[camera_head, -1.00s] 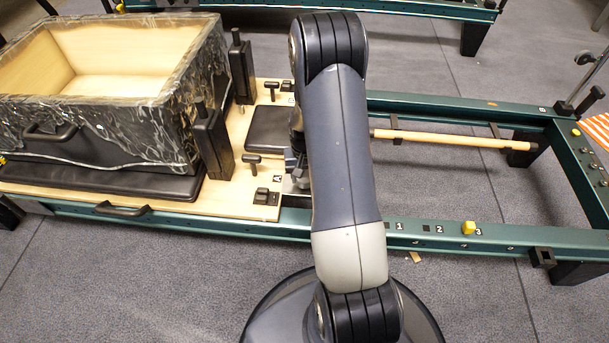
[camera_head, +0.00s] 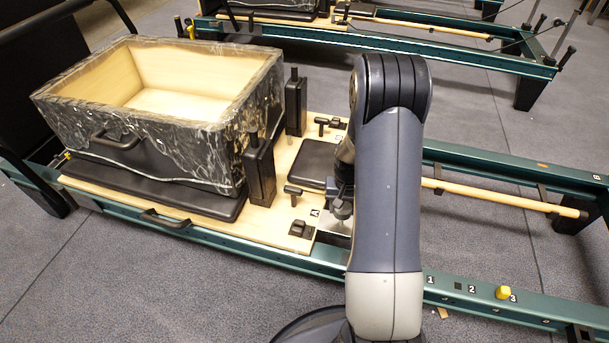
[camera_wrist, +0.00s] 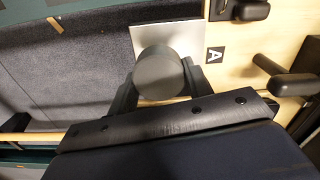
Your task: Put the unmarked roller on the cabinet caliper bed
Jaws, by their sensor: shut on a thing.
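My gripper (camera_wrist: 160,86) is shut on a grey cylinder (camera_wrist: 159,72), seen nearly end-on in the wrist view with a finger on each side. No mark shows on its visible face; its sides are mostly hidden. It is in front of a pale square plate (camera_wrist: 146,37) beside a wooden board with the label A (camera_wrist: 214,55). I cannot tell whether they touch. In the head view my gripper (camera_head: 341,208) is low by the board's right end, partly hidden behind my arm, with the pale plate (camera_head: 336,239) beneath. I cannot make out a cabinet caliper bed.
The nearest reformer has a green rail (camera_head: 460,297) with numbered positions and a yellow peg (camera_head: 503,292). An open box (camera_head: 85,125) wrapped in clear film sits on its carriage. Black posts (camera_head: 260,172) and T-handles (camera_head: 292,194) rise near my gripper. A wooden bar (camera_head: 500,197) crosses right.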

